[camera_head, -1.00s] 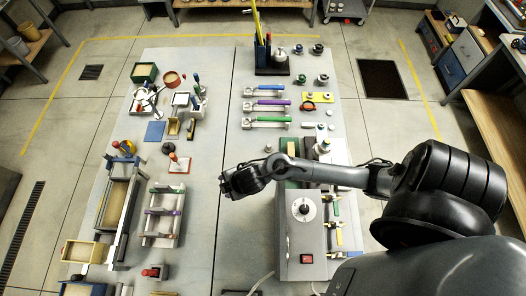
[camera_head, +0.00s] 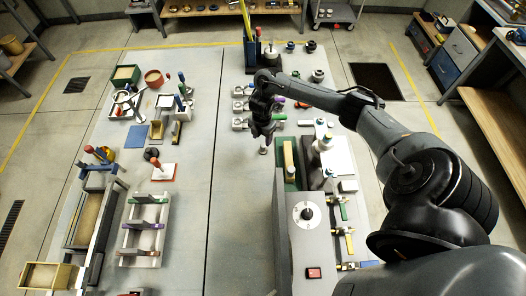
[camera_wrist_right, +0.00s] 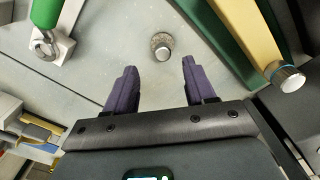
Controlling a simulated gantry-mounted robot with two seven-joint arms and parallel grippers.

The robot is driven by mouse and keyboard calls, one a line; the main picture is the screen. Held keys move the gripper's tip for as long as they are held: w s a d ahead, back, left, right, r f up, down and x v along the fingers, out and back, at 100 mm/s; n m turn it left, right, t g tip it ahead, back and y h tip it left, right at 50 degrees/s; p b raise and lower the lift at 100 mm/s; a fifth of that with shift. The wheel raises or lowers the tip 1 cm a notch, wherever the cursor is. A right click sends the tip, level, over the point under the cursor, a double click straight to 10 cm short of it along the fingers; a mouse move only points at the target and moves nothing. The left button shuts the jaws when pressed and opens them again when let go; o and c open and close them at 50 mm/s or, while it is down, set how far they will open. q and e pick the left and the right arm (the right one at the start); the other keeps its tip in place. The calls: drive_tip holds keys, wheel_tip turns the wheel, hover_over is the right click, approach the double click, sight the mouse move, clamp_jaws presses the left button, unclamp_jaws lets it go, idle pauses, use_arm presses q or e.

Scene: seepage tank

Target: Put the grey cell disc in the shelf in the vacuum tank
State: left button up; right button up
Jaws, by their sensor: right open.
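A small round grey piece with a shiny top (camera_wrist_right: 161,46) stands on the table, just beyond and between my right fingertips in the right wrist view. It also shows as a small pale disc (camera_head: 263,151) below my right gripper in the head view. I cannot tell for sure that it is the grey cell disc. My right gripper (camera_wrist_right: 158,68) is open and empty, its purple fingers apart and not touching the piece. In the head view the right gripper (camera_head: 262,136) points down at the table. I cannot make out which thing is the shelf or the vacuum tank. My left gripper is not in view.
A green tray with a tan bar (camera_head: 289,160) lies close right of my gripper. A grey box with a dial (camera_head: 306,240) stands nearer. A white rack with coloured handles (camera_head: 146,225) stands at left. The table's middle strip (camera_head: 215,180) is clear.

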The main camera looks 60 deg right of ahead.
sight(263, 146)
drive_tip(key=f, duration=0.3)
drive_tip(key=f+b, duration=0.1)
drive_tip(key=f, duration=0.1)
drive_tip(key=shift+s+f, duration=0.3)
drive_tip(key=shift+f, duration=0.65)
clamp_jaws()
